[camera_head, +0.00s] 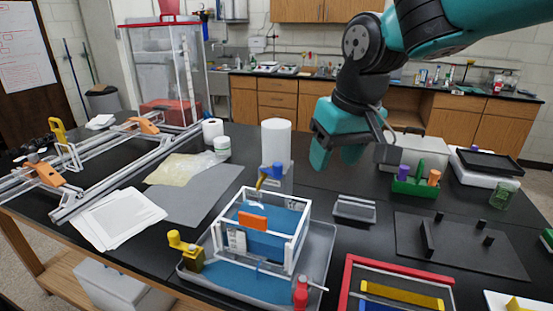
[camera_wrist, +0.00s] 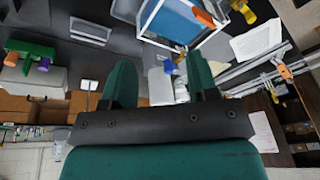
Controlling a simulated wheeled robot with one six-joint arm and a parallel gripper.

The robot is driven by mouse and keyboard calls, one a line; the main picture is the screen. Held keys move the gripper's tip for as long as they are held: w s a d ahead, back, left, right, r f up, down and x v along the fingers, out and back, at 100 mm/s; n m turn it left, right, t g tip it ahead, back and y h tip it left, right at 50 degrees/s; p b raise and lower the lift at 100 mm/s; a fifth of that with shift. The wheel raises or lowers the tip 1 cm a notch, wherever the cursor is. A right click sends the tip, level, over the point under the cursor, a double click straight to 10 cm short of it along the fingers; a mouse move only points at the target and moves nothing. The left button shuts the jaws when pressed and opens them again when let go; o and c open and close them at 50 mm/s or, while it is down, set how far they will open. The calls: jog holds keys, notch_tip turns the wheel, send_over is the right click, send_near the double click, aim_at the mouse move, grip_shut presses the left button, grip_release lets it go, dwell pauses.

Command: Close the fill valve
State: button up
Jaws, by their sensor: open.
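My gripper (camera_head: 336,153) is open and empty, high above the table to the right of the white cylindrical tank (camera_head: 276,142). Its spread fingers also show in the wrist view (camera_wrist: 161,80). Below the tank is a fitting with a blue body and a yellow lever (camera_head: 268,174). A yellow valve-like fitting (camera_head: 186,250) stands at the tray's left edge, and a red one (camera_head: 300,292) at its front right. I cannot tell which is the fill valve. The white-framed box (camera_head: 296,233) with blue panels and an orange tab (camera_head: 252,221) stands in the grey tray (camera_head: 322,250).
A green holder with coloured pegs (camera_head: 416,182) and a dark plate with posts (camera_head: 462,246) are at right. A red frame (camera_head: 348,279) is at front right. An extrusion frame (camera_head: 128,163) and papers (camera_head: 117,218) are at left. A small grey block (camera_head: 354,210) lies right of the box.

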jog(key=w+a+r+m+t+h+p, duration=0.1)
jog(key=w+a+m, duration=0.1)
jog(key=w+a, duration=0.35)
jog(key=w+a+r+m+t+h, duration=0.1)
jog(key=w+a+m, duration=0.15)
jog(key=w, duration=0.65)
jog(key=p, duration=0.6)
send_near(278, 164)
jog(key=x, duration=1)
jog(key=shift+w+f, duration=0.15)
